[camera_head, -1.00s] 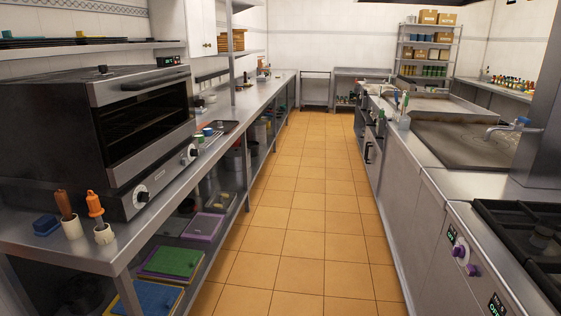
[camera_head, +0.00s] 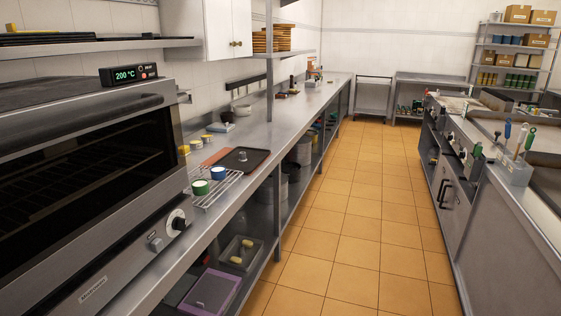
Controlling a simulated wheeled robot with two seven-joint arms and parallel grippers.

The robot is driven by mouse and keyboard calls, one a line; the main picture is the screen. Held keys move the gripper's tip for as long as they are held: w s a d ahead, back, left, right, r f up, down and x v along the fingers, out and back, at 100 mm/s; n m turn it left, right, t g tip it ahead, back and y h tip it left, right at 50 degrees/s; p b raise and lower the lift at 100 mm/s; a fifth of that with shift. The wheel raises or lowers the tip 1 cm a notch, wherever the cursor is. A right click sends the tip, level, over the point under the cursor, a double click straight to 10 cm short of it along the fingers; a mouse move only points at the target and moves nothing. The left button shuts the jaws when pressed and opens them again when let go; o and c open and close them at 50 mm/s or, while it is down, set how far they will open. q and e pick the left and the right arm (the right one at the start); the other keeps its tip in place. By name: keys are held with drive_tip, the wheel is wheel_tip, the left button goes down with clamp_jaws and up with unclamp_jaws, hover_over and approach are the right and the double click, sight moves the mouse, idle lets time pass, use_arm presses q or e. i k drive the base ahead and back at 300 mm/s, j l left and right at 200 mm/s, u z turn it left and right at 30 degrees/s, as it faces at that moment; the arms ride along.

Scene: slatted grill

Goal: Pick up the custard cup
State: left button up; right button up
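No cup is marked as the custard cup, so I cannot tell which one it is. Neither of my grippers is in view.
The oven (camera_head: 85,170) fills the left foreground. A dark tray (camera_head: 253,160) with a small metal piece lies beyond the rack. The tiled aisle (camera_head: 350,230) is clear. A counter with a utensil holder (camera_head: 512,170) borders it on the right.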

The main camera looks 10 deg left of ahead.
sight(217, 173)
drive_tip(key=i+l, duration=0.1)
drive_tip(key=i, duration=1.45)
drive_tip(key=i+l+u, duration=0.1)
drive_tip(key=i+u, duration=0.35)
drive_tip(key=i+l+u, duration=0.2)
drive_tip(key=u, duration=0.25)
drive_tip(key=i+l+u, duration=0.25)
drive_tip(key=u, duration=0.2)
drive_tip(key=i+l+u, duration=0.15)
drive_tip(key=u, duration=0.35)
drive_tip(key=i+l+u, duration=0.2)
drive_tip(key=u, duration=0.3)
drive_tip(key=i+l+u, duration=0.2)
drive_tip(key=u, duration=0.25)
drive_tip(key=l+u, duration=0.5)
drive_tip(key=i+j, duration=0.05)
